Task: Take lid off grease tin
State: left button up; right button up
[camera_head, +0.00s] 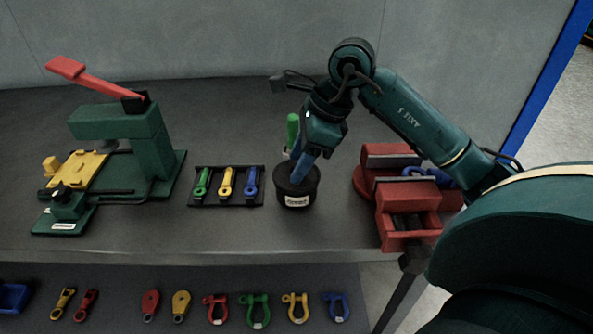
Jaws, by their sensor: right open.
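The grease tin (297,201) is a small round black pot with a white label, upright on the dark bench near the middle of the picture. Its top is dark, and my gripper covers part of it, so I cannot tell the lid's edge clearly. My right gripper (299,178) points down at the tin's top with its blue fingers. It is open; whether the fingers touch the lid I cannot tell. A green upright handle (292,129) shows just behind the gripper, its lower end hidden. My left gripper is not in view.
A black tray (226,200) with green, yellow and blue parts lies left of the tin. A red vise (407,214) stands close on the right. A green press (110,125) with a red lever is at far left. Several shackles and links lie on a lower shelf (110,280).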

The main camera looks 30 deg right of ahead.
jog(key=shift+c, duration=0.4)
grip_shut()
